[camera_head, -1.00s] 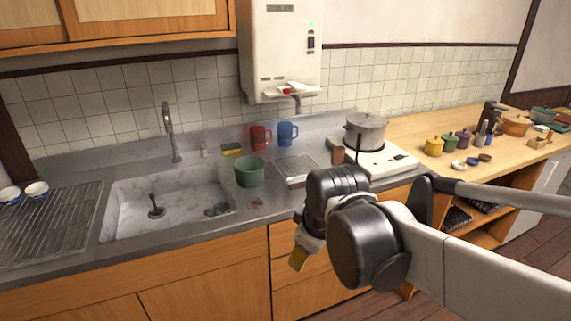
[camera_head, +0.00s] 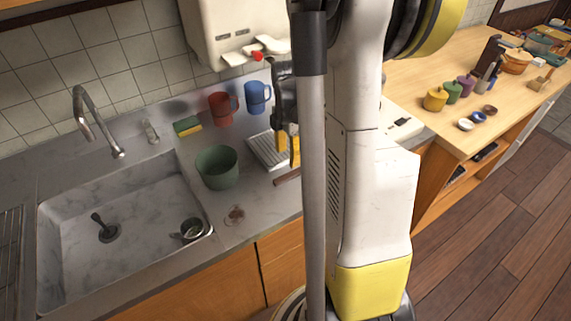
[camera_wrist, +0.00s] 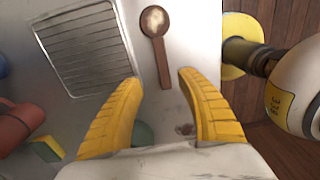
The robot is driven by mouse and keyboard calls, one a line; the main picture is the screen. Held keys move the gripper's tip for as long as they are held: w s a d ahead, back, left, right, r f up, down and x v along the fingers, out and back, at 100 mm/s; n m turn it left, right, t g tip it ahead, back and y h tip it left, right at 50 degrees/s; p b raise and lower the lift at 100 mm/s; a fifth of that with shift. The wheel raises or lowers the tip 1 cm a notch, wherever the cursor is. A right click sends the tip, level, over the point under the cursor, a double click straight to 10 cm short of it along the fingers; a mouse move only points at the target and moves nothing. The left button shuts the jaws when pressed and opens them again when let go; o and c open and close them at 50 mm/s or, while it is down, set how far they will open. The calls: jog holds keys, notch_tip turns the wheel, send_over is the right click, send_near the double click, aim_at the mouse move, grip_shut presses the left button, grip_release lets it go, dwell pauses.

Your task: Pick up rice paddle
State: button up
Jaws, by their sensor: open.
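The rice paddle is a brown wooden paddle lying flat on the grey counter. In the wrist view the paddle (camera_wrist: 159,45) has its round head, with a pale patch, away from me and its handle toward me. In the head view only part of the brown paddle (camera_head: 287,177) shows; my arm hides the rest. My gripper (camera_wrist: 159,78) is open with yellow fingers, and the handle's near end appears between the fingertips. No contact shows. In the head view my gripper (camera_head: 288,146) is over the counter by the slatted drainer.
The slatted drainer (camera_wrist: 85,45) lies left of the paddle in the wrist view. A green bowl (camera_head: 217,168), red mug (camera_head: 222,109), blue mug (camera_head: 257,98) and sponge (camera_head: 187,126) stand nearby. The sink (camera_head: 65,245) is at left. My arm blocks the stove.

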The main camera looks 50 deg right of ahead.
aim_at(289, 175)
jog(key=f+b, duration=0.1)
jog(key=f, duration=0.2)
jog(key=f+b, duration=0.1)
jog(key=f, duration=0.1)
jog(key=f+b, duration=0.1)
jog(key=f, duration=0.2)
jog(key=shift+s+f+b, duration=0.25)
jog(key=shift+f+b, duration=0.05)
jog(key=shift+b, duration=0.05)
jog(key=shift+r, duration=0.1)
jog(key=shift+c, duration=0.4)
grip_shut()
